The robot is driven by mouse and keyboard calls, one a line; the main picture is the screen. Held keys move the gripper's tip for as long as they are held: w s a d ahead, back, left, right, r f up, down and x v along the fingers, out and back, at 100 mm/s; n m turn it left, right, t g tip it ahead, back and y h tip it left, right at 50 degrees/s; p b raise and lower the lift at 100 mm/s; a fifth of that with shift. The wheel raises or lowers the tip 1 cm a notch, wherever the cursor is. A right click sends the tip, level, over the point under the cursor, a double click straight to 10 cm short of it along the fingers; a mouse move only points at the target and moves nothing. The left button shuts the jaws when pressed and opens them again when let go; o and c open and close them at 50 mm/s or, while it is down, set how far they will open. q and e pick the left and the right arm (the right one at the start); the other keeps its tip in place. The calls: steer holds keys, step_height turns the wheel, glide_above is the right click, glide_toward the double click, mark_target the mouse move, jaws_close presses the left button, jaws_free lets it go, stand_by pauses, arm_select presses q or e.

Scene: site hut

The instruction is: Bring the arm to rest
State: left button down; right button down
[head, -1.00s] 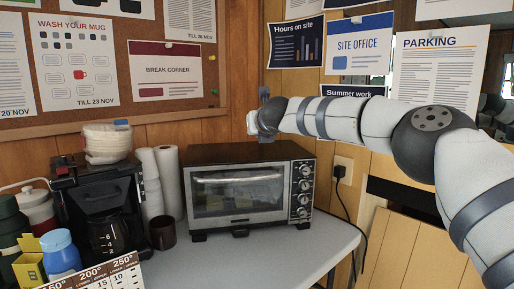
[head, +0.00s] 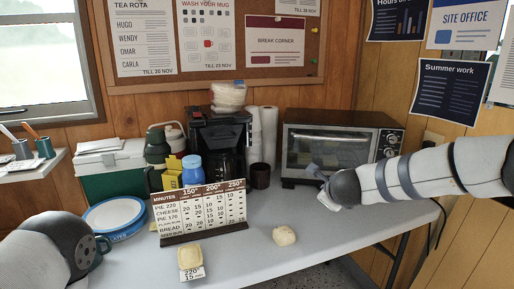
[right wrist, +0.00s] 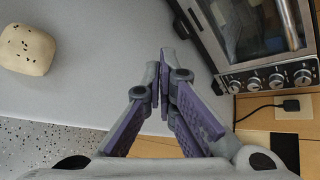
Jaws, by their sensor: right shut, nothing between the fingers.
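My right arm reaches in from the right, and its gripper (head: 318,173) is by the front of the toaster oven (head: 325,150), small and partly hidden behind my wrist. In the right wrist view the gripper (right wrist: 164,85) is shut, its purple-padded fingers together with nothing between them. It is over the grey table (right wrist: 90,95), with the oven's front and knobs beyond. My left arm shows at the lower left in the head view, but its gripper is out of view.
A seeded bun (head: 284,236) lies on the table's front part. A pale yellow block (head: 190,257) sits left of it by a small card. A timing chart (head: 200,208), coffee maker (head: 220,135), dark mug (head: 260,176) and blue-rimmed dish (head: 115,214) stand farther back.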

steer(key=s+f+n, duration=0.1)
steer(key=f, duration=0.1)
steer(key=s+a+f+n+g, duration=0.1)
steer(key=s+f, duration=0.1)
steer(key=f, duration=0.1)
steer(key=s+a+f+n, duration=0.1)
steer(key=s+f+n, duration=0.1)
steer(key=shift+s+f+y, duration=0.1)
steer(key=shift+f+y, duration=0.2)
steer(key=s+f+n+g, duration=0.3)
steer(key=s+f+n, duration=0.3)
steer(key=s+f, duration=0.5)
steer(key=s+f+n+g, duration=0.3)
steer(key=s+f+n, duration=0.4)
steer(key=s, duration=0.8)
steer(key=s+d+n+g, duration=0.2)
steer(key=s+n+g, duration=0.1)
steer(key=s, duration=1.1)
steer(key=s+d+n+g, duration=0.3)
steer(key=s+n, duration=0.3)
steer(key=s, duration=0.8)
steer(key=shift+s+f+y, duration=0.3)
steer(key=shift+s, duration=0.1)
steer(key=shift+d, duration=0.1)
